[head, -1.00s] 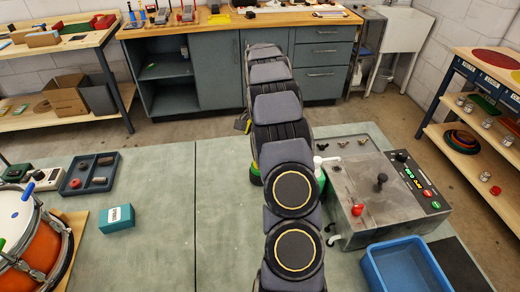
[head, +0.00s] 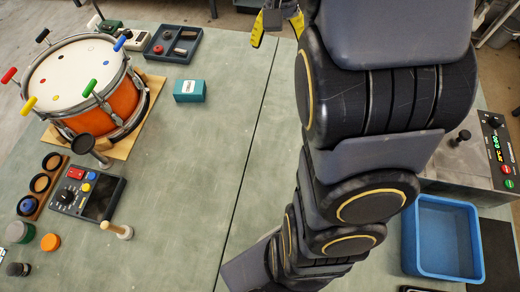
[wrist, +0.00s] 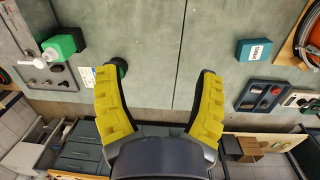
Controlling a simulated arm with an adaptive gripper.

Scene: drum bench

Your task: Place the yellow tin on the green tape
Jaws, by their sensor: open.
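In the wrist view my gripper (wrist: 156,72) is open, with nothing between the fingers. A dark green round thing (wrist: 119,66) stands on the bench beside the left finger in the wrist view; I cannot tell whether it is the green tape. I cannot make out a yellow tin in either current view. My arm covers much of the bench's middle and right in the head view.
A drum (head: 88,85), teal box (head: 189,91), dark tray (head: 172,44) and control box (head: 87,193) are on the left. A blue bin (head: 442,238) is on the right. A green pump bottle (wrist: 59,47) shows in the wrist view. The bench between is clear.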

